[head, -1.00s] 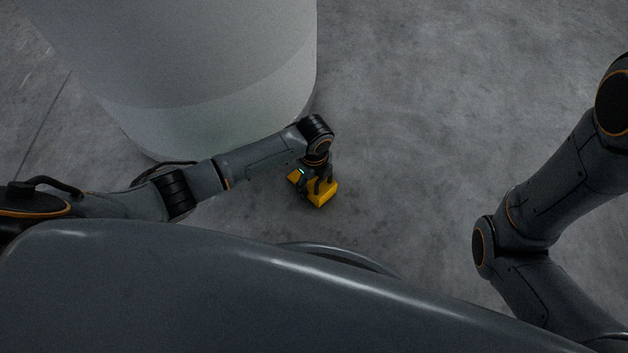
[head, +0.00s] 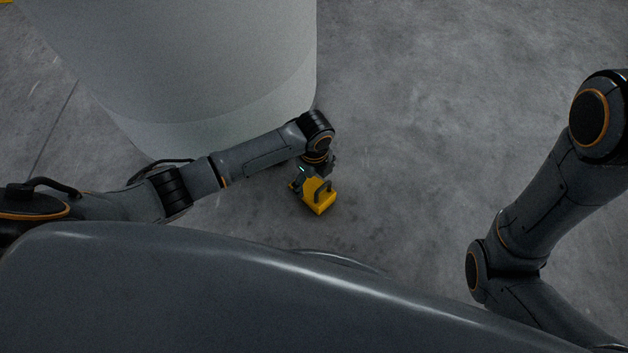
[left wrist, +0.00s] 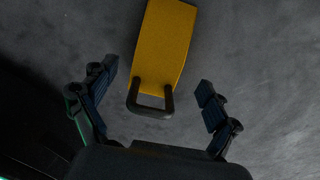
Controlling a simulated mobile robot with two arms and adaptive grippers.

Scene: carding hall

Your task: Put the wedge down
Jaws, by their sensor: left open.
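The yellow wedge (head: 319,197) lies on the grey concrete floor near the base of a large white cylinder. It has a dark U-shaped handle at one end. My left gripper (head: 311,181) is just beside the wedge, partly hidden by its own wrist. In the left wrist view the wedge (left wrist: 164,45) and its handle (left wrist: 152,108) show ahead of the fingers. The left gripper (left wrist: 158,108) is open, with the fingers wide apart on either side of the handle and not touching it. My right gripper is out of view; only right arm links show.
The large white cylinder (head: 190,70) stands on the floor behind my left arm. The concrete floor (head: 430,110) to the right of the wedge is clear up to my right arm. My own body covers the bottom.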

